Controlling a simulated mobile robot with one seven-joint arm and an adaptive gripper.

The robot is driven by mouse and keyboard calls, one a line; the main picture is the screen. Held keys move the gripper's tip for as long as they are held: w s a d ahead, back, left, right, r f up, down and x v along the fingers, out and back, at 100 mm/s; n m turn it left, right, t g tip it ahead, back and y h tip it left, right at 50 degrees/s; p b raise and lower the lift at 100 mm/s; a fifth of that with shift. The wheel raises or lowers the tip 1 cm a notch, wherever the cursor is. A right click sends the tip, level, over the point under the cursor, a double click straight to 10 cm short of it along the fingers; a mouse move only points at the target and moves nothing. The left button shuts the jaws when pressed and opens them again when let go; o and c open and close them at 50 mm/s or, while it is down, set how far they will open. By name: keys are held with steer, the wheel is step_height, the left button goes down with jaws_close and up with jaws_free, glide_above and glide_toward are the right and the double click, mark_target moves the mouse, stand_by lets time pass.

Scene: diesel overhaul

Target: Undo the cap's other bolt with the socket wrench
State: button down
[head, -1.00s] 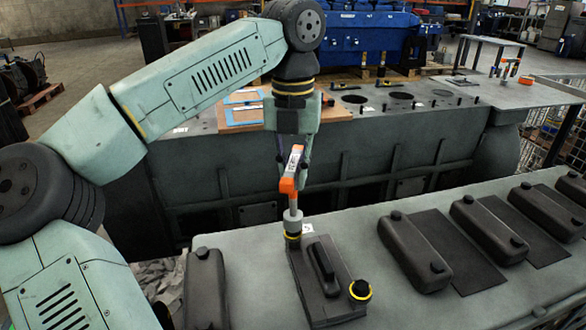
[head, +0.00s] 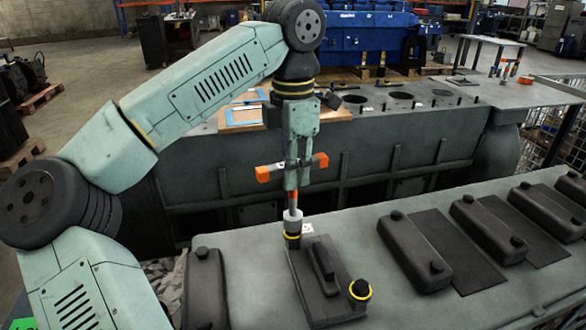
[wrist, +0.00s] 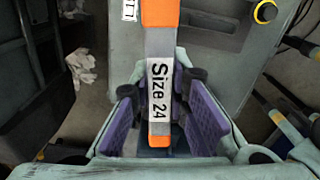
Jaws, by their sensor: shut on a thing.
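The socket wrench (head: 272,171) has an orange and grey handle. My gripper (head: 292,182) is shut on this handle, which lies crosswise in the head view. In the wrist view the handle's "Size 24" label (wrist: 159,90) shows between purple finger pads. The wrench's grey socket (head: 293,221) points down over the far-left corner of the dark cap (head: 335,300), at a yellow ring (head: 292,236). The socket hides any bolt there. Another black bolt (head: 360,288) with a yellow ring stands at the cap's near-right corner; it also shows in the wrist view (wrist: 264,12).
Similar black covers (head: 415,252) line the grey block to the right, and one (head: 205,290) lies left of the cap. A long grey engine block (head: 370,135) stands behind, across a gap.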

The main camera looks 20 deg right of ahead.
steer(key=shift+m, duration=0.9)
steer(key=shift+f, duration=0.15)
